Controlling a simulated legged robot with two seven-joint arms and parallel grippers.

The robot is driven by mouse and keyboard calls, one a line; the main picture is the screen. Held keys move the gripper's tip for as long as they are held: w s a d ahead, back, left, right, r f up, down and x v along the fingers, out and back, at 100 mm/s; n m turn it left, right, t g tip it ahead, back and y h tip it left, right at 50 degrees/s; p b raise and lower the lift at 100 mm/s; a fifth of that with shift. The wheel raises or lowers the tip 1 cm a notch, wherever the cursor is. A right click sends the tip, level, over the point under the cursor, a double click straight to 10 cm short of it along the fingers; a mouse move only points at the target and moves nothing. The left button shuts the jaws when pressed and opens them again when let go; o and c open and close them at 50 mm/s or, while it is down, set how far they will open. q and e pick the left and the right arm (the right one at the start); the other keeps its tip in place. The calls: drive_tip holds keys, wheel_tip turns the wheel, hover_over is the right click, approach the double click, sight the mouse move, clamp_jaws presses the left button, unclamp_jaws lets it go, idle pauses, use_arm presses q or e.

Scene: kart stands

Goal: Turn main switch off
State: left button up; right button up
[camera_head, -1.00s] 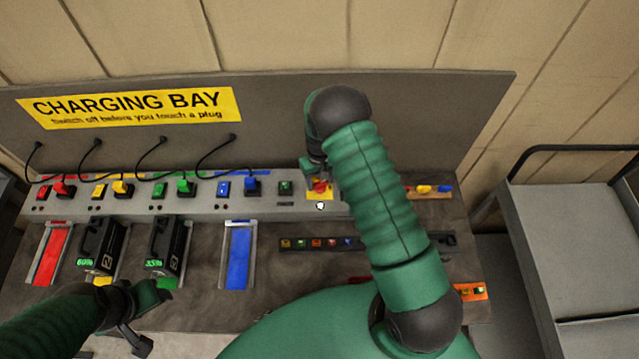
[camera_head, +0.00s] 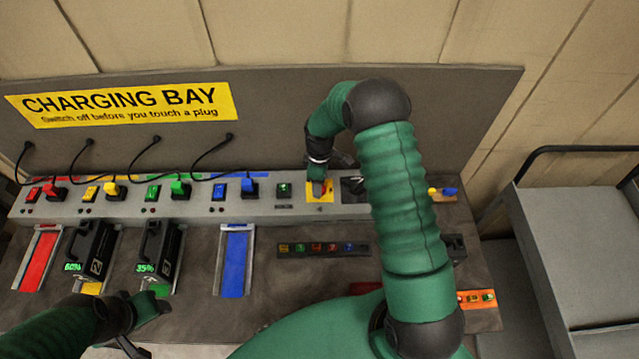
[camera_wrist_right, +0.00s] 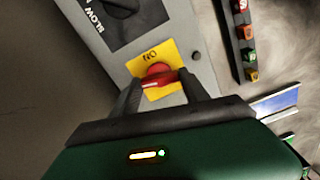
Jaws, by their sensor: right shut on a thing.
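The main switch is a red rotary knob (camera_wrist_right: 159,73) on a yellow plate (camera_wrist_right: 169,52) marked "NO" as it reads in the right wrist view. In the head view the yellow plate (camera_head: 312,197) sits on the grey console, and the knob is partly hidden by my right gripper (camera_head: 322,183). My right gripper (camera_wrist_right: 160,90) is shut on the red knob, one finger on each side of it. My left gripper (camera_head: 142,328) is low at the left, in front of the battery packs, apart from the console; its jaw opening is unclear.
A grey console (camera_head: 265,212) carries several coloured plugs and switches. Two black battery packs (camera_head: 89,250) and (camera_head: 157,252) stand in bays, beside an empty blue bay (camera_head: 235,262) and red bay (camera_head: 40,258). A grey cart stands right.

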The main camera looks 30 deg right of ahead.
drive_tip(key=shift+w+r+n, duration=0.1)
drive_tip(key=shift+w+n, duration=0.05)
drive_tip(key=shift+n, duration=1.45)
drive_tip(key=o, duration=1.1)
drive_tip(key=shift+c, duration=0.2)
drive_tip(key=o, duration=0.3)
wheel_tip(320, 180, up, 16)
drive_tip(key=b, duration=0.3)
drive_tip(key=shift+r, duration=0.25)
